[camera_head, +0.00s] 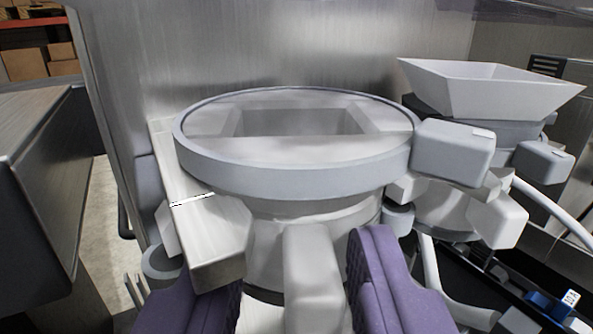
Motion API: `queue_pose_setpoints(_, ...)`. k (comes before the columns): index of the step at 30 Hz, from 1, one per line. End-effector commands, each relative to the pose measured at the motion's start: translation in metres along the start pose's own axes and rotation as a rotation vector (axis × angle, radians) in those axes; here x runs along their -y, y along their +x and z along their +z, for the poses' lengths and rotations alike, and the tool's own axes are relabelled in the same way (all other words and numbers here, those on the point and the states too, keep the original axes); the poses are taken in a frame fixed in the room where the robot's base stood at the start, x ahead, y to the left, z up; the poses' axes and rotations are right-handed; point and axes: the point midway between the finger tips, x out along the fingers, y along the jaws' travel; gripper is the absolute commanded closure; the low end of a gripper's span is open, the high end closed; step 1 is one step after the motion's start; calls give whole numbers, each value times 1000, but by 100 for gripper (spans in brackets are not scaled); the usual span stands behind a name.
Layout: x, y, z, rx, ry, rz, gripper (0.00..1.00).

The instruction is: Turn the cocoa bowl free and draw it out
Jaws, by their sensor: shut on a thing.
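A round grey dispenser head (295,170) with a rectangular opening in its top fills the middle of the view. Beneath it is a pale rounded body, which I take to be the cocoa bowl (265,235); no label shows. A light grey handle (312,285) sticks out from this body towards me. My gripper (295,258) has purple padded fingers on both sides of the handle and is shut on it. The body still sits directly under the round head. The lower part of the body and the handle's near end are hidden or cut off by the frame.
A second dispenser with a white square hopper (490,92) stands at the right. A grey block (455,152) juts out beside the round head. A metal bracket (205,230) is close on the left. A dark-sided steel counter (45,200) stands further left, with floor between.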

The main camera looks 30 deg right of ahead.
Motion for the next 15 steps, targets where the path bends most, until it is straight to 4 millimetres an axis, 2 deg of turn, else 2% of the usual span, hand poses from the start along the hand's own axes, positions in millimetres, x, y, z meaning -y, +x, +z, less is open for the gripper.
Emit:
queue_pose_setpoints(1,-1,2,-5,-11,3,2,67)
queue_pose_setpoints(5,-1,3,-6,-13,3,2,97)
queue_pose_setpoints(6,-1,3,-6,-13,3,2,100)
queue_pose_setpoints(15,-1,3,-7,-15,4,3,100)
